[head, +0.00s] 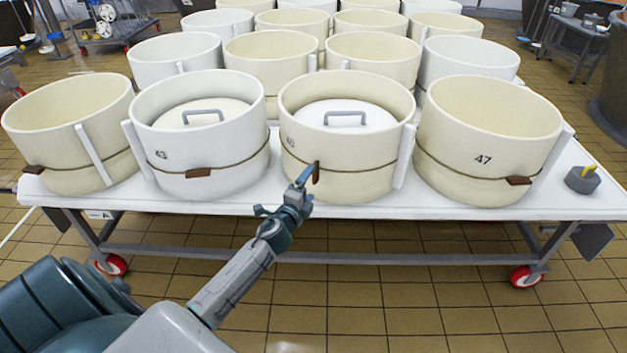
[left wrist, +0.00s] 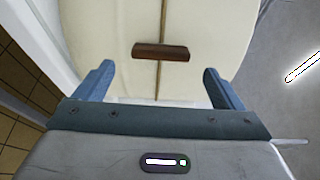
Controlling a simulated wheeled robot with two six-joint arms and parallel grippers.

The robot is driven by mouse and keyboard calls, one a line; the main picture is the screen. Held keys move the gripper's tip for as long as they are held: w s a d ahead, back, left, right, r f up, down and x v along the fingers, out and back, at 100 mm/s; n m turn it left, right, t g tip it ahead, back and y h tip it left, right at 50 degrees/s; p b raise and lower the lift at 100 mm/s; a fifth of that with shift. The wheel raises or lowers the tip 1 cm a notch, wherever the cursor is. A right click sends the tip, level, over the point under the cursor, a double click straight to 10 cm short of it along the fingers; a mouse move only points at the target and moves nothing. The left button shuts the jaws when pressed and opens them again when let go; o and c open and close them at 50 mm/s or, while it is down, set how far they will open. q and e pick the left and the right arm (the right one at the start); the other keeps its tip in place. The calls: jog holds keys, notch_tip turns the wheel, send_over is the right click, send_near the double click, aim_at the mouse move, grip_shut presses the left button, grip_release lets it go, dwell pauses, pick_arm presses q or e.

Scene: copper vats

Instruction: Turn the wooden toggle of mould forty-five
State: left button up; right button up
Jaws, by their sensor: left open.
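A cream mould (head: 345,150) with a grey-handled white lid stands third in the front row. I cannot read its small number clearly. A cord runs around it, with a brown wooden toggle (head: 316,172) set upright, across the cord. The toggle also shows in the left wrist view (left wrist: 161,51), crosswise to the cord and just ahead of the fingertips. My left gripper (head: 304,176) is open and empty, close in front of the toggle. In the left wrist view (left wrist: 160,82) its fingers are spread wider than the toggle. My right gripper is not in view.
A white mould (head: 215,130) with a lid stands to the left, and mould 47 (head: 487,135) to the right; their toggles lie along their cords. The white table (head: 240,200) has red-wheeled legs. A grey weight (head: 583,180) sits at its right end. More moulds stand behind.

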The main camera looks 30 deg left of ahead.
pick_arm(q)
jog(key=s, duration=0.3)
jog(key=s+d+b, duration=0.1)
jog(key=s, duration=0.1)
jog(key=shift+s, duration=0.3)
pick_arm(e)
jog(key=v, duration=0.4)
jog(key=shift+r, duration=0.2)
